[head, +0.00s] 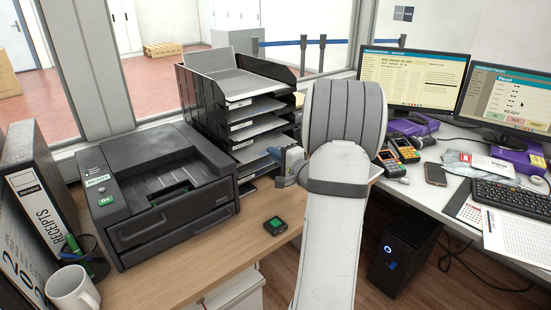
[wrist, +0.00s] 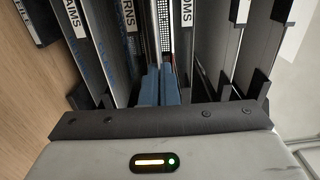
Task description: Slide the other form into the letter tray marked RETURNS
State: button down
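The black letter tray stack (head: 208,110) stands on the wooden counter beside the printer, with pale sheets on its levels. In the wrist view, the RETURNS label (wrist: 127,14) is partly cropped, between CLAIMS (wrist: 75,18) and a label ending in TOMS (wrist: 187,12). My gripper (wrist: 160,84) has its blue fingers close together at the opening between the RETURNS and TOMS labels. In the head view, my gripper (head: 289,160) is at the stack's front right. A thin pale edge (wrist: 154,35) lies ahead of the fingers; whether it is a form between them I cannot tell.
The printer (head: 160,190) stands left of the stack. A small dark device (head: 275,226) lies on the counter in front. Card terminals (head: 392,165) and monitors (head: 412,78) stand right of my arm. A mug (head: 73,290) and pen cup (head: 90,262) are at lower left.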

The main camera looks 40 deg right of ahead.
jog(key=c, duration=1.4)
grip_release()
jog(key=shift+f, duration=0.2)
jog(key=shift+f+b, duration=0.85)
jog(key=shift+b, duration=0.55)
jog(key=shift+s, duration=0.1)
jog(key=s+b, duration=0.2)
jog(key=s, duration=0.2)
jog(key=shift+s+d, duration=0.15)
jog(key=shift+d, duration=0.05)
